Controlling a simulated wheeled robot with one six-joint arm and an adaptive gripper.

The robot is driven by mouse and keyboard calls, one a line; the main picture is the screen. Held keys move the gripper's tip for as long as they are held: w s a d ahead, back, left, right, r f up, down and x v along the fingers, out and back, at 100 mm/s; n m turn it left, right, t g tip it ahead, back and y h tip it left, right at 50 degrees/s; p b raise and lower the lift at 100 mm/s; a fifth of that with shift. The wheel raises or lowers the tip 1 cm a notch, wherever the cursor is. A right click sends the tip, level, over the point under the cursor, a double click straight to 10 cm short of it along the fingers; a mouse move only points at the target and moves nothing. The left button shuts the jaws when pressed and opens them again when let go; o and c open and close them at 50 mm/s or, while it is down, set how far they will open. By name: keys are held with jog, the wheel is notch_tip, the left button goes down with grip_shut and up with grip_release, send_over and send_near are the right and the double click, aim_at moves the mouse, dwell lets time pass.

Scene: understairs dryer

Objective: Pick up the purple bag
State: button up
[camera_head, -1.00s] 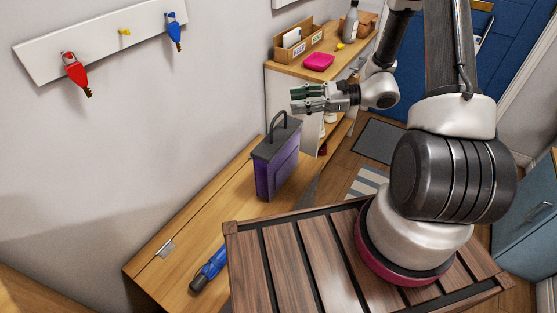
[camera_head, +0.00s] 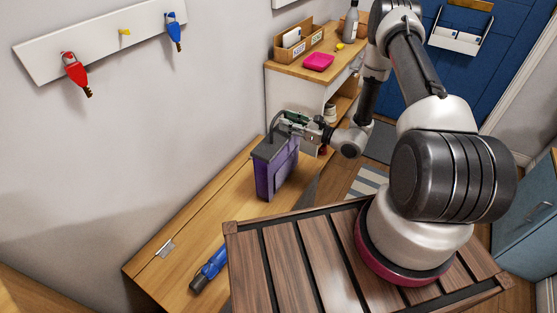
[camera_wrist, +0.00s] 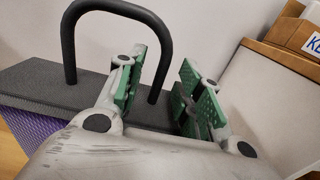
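The purple bag (camera_head: 275,174) stands upright on the wooden bench, with a dark grey top and a dark arched handle. In the wrist view its purple side (camera_wrist: 45,133) shows at lower left, and its handle (camera_wrist: 68,45) arches across the upper left. My gripper (camera_head: 283,126) is at the bag's top, at the handle. In the wrist view the green-padded fingers (camera_wrist: 158,92) are apart, with a clear gap between them. One handle leg passes behind the left finger and comes down near the gap; I cannot tell whether it lies between the pads.
The wooden bench (camera_head: 215,222) runs along the wall and carries a blue umbrella-like item (camera_head: 208,270). A shelf unit (camera_head: 296,95) behind holds a pink dish (camera_head: 319,61), a wooden box (camera_head: 298,46) and a bottle (camera_head: 351,22). Keys hang on the wall rack (camera_head: 100,40).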

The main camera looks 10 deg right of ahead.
jog(key=shift+w+a, duration=0.5)
jog(key=shift+w, duration=0.05)
grip_shut()
jog(key=shift+r, duration=0.1)
